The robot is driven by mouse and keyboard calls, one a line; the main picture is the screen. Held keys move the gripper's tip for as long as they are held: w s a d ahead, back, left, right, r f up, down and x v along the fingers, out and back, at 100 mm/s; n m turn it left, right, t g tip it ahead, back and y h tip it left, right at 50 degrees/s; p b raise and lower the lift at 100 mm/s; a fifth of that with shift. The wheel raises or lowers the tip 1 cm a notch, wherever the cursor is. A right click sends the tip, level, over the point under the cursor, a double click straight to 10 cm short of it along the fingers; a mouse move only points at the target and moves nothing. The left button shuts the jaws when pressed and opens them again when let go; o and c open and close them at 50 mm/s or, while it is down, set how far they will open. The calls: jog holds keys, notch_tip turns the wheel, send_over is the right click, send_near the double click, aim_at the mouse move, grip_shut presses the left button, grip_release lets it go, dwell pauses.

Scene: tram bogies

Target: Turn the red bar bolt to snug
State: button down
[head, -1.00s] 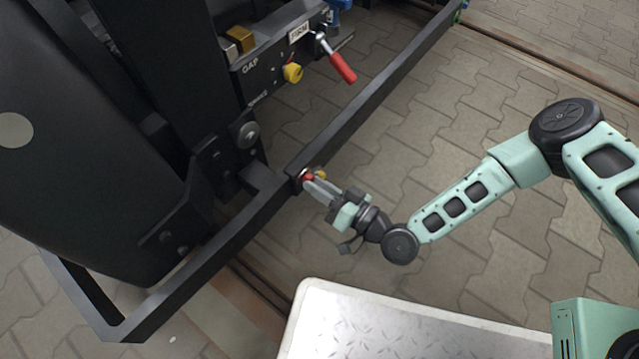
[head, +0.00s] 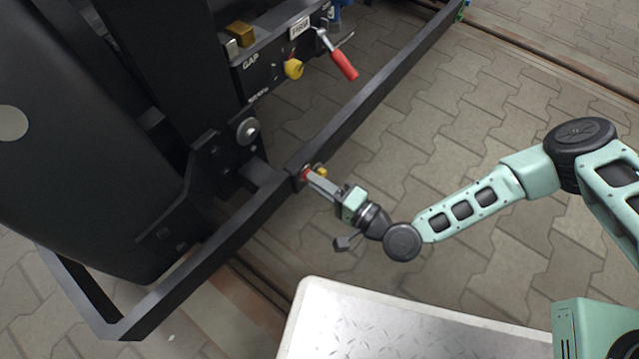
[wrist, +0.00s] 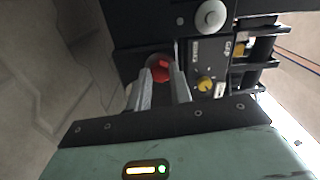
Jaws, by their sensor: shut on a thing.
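The red bar bolt (head: 305,174) sits on the side of the black frame bar (head: 352,122), about the middle of the head view. In the wrist view the red bolt head (wrist: 161,70) shows between my two grey fingers. My gripper (head: 313,179) reaches it from the lower right, and it also shows in the wrist view (wrist: 163,77). The fingers are shut on the bolt head, one on each side. The bolt's shank and seat are hidden.
A small yellow part (head: 321,170) sits beside the bolt. Above are a red-handled lever (head: 343,65), a yellow knob (head: 293,69) and a brass block (head: 240,34). A light metal plate (head: 380,325) lies at the bottom.

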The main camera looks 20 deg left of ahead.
jog(key=shift+m, duration=0.6)
jog(key=c, duration=1.3)
grip_release()
jog(key=shift+o, duration=0.2)
jog(key=p+v, duration=0.6)
jog(key=v, duration=1.1)
jog(key=shift+d, duration=0.25)
